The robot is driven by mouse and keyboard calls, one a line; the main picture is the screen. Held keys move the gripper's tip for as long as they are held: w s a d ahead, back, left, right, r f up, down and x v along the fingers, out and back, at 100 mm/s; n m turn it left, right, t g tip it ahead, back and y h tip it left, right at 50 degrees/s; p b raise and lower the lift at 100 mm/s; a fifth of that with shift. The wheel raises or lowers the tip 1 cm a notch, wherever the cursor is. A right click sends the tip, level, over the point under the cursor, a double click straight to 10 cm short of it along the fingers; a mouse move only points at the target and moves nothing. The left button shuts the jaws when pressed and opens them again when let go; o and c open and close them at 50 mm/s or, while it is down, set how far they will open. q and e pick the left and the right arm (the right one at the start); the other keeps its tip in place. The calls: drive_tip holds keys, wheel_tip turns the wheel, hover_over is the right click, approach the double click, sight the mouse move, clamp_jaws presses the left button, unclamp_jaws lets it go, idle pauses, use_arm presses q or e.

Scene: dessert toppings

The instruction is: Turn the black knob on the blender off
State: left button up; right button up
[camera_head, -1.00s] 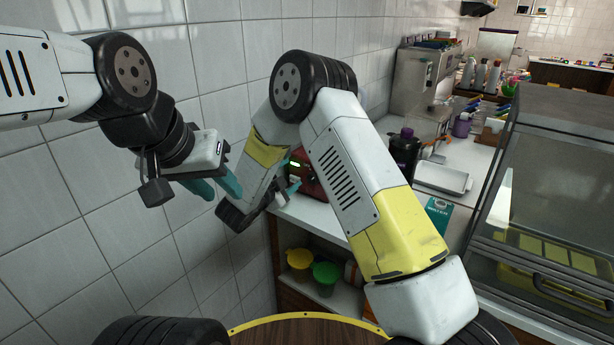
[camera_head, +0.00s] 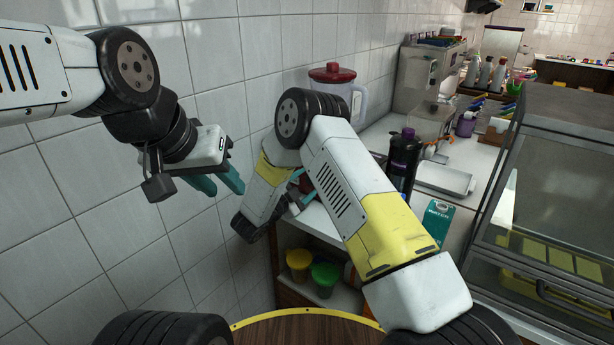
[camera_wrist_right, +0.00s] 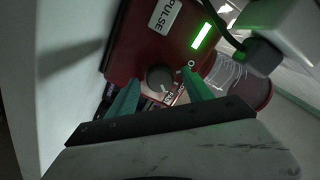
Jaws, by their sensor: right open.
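The blender has a red lid (camera_head: 333,73) and a clear jar (camera_head: 355,100) that show above my right arm in the head view. Its red base (camera_wrist_right: 135,48) fills the upper middle of the right wrist view, with a PULSE label and a lit green strip (camera_wrist_right: 202,37). The black knob (camera_wrist_right: 159,78) sits low on that panel. My right gripper (camera_wrist_right: 163,82) is open, with one teal finger on each side of the knob; I cannot tell whether they touch it. My left gripper (camera_head: 226,190) is open and empty beside the tiled wall.
A dark bottle with a purple cap (camera_head: 403,160), a metal tray (camera_head: 444,179) and a teal carton (camera_head: 436,220) stand on the counter right of the blender. A glass display case (camera_head: 550,190) is at the right. Yellow and green tubs (camera_head: 325,274) sit on the shelf below.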

drive_tip(key=shift+c, duration=0.2)
clamp_jaws()
drive_tip(key=shift+n, duration=0.3)
drive_tip(key=n, duration=0.3)
drive_tip(key=shift+n, duration=0.4)
drive_tip(key=n, duration=0.3)
drive_tip(key=shift+n, duration=0.3)
drive_tip(key=n, duration=0.3)
drive_tip(key=shift+f+n, duration=0.1)
drive_tip(key=shift+n, duration=2.4)
